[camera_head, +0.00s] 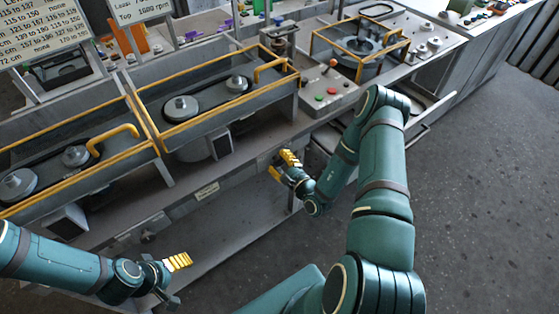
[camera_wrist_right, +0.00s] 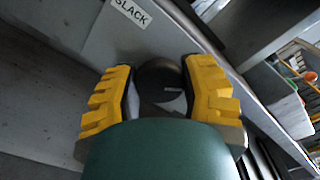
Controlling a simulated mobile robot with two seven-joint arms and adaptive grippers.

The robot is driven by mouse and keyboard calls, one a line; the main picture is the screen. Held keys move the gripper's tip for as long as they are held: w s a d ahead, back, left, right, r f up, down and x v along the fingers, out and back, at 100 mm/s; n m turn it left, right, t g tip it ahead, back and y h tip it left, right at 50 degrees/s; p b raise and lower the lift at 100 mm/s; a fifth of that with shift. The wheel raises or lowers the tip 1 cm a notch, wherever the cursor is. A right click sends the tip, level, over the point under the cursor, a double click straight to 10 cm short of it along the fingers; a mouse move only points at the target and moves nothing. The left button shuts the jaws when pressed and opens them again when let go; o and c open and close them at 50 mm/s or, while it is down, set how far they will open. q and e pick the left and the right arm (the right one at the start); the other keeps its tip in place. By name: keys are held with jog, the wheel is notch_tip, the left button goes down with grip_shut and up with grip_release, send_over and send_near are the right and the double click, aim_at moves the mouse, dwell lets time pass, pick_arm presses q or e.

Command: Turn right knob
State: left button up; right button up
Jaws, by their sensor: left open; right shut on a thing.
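The right knob (camera_wrist_right: 160,84) is a round black knob with a pale mark on its face, seen in the right wrist view on a grey panel. My right gripper (camera_wrist_right: 160,98) is shut on it, with one yellow-padded finger on each side. The green wrist hides the lower part of the view. In the head view, my right gripper (camera_head: 289,160) is at the front panel of the bench, and the knob is hidden there. My left gripper (camera_head: 175,281) is open and empty, low at the left, in front of the bench.
A label reading "SLACK" (camera_wrist_right: 132,10) is on the panel near the knob. The bench carries yellow-railed trays with belts and pulleys (camera_head: 181,108), and a control box with red and green buttons (camera_head: 330,92). The floor (camera_head: 470,200) at the right is clear.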

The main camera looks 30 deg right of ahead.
jog(key=shift+w+r+n, duration=0.1)
jog(key=shift+r+n, duration=0.05)
jog(key=shift+n, duration=0.35)
jog(key=o, duration=1.2)
jog(key=shift+a, duration=0.1)
jog(key=shift+s, duration=0.3)
jog(key=s+d, duration=0.1)
jog(key=s, duration=1)
jog(key=shift+s, duration=0.25)
